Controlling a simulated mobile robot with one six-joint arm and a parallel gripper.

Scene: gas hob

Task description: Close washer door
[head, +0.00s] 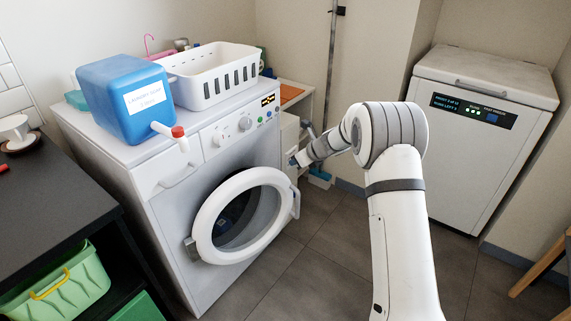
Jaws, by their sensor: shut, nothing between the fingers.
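The white washer (172,228) stands left of centre with a round white-rimmed door (204,222) on its front. The door is ajar, hinged at its left, with its handle side at the right standing out from the front panel. The drum shows dark through the door glass. My gripper (293,161) is small in view, shut and empty. It is above the door's handle side, near the washer's right front edge, and appears apart from the door.
A blue detergent container (125,98) with a red-capped spout and a white basket (209,76) stand on the washer. A white top-lid appliance (483,135) stands at right. A dark shelf unit (55,195) with a green bin (60,287) is at left. The grey tiled floor before the washer is clear.

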